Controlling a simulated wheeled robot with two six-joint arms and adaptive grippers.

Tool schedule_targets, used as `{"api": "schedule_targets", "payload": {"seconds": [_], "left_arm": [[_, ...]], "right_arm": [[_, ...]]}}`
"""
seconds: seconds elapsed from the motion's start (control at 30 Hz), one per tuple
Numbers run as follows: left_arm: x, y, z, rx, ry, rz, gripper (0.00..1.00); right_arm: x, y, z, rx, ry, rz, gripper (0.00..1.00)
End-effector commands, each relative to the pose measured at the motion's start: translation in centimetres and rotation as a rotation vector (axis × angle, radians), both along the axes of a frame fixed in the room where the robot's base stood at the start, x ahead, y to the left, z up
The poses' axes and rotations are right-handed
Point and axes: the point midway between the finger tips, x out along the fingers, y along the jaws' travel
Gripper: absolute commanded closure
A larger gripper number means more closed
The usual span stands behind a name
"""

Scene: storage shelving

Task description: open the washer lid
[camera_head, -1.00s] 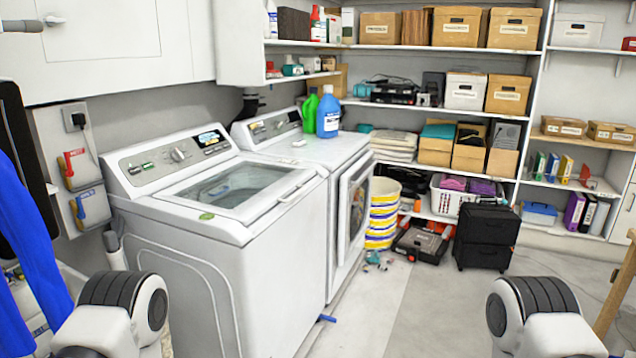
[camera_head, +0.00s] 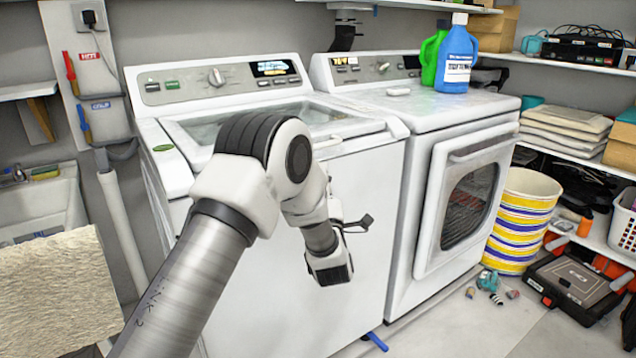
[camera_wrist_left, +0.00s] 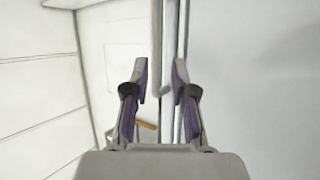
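The white top-loading washer (camera_head: 375,185) stands in the middle of the head view. Its glass-topped lid (camera_head: 325,112) lies flat and shut, with a pale front edge near the handle (camera_head: 385,132). My left arm crosses in front and hides part of the lid and the front panel. My left gripper (camera_head: 352,230) is in front of the washer's front panel, below the lid's front edge. In the left wrist view its two fingers (camera_wrist_left: 160,72) are apart with nothing held between them; pale surfaces and a dark vertical seam lie beyond. My right gripper is out of view.
A striped bucket (camera_head: 520,215) and tool case (camera_head: 572,285) are on the floor at right. A sink (camera_head: 40,205) is at left.

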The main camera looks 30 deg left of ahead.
Motion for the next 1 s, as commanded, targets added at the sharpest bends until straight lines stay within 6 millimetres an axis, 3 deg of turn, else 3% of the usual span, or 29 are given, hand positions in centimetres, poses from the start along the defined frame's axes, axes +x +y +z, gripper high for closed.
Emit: {"api": "schedule_targets", "payload": {"seconds": [0.4, 0.73, 0.77, 0.8, 0.83, 1.0], "left_arm": [[4.1, 3.9, 4.1, -0.004, -0.033, 0.003, 0.74], [4.9, 4.5, 4.6, -0.002, -0.028, 0.001, 0.74], [4.9, 4.5, 4.6, -0.002, -0.028, 0.001, 0.78], [4.9, 4.5, 4.6, -0.002, -0.028, 0.001, 0.92], [4.9, 4.5, 4.6, -0.002, -0.028, 0.002, 1.00], [4.9, 4.5, 4.6, -0.002, -0.026, 0.001, 1.00]], "right_arm": [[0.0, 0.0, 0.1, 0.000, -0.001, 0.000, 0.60], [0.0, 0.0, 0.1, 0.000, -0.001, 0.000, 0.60], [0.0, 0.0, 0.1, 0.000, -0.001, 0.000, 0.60], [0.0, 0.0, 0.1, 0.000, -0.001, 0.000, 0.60], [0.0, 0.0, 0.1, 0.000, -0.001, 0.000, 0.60], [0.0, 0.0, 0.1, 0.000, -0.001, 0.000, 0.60]]}}
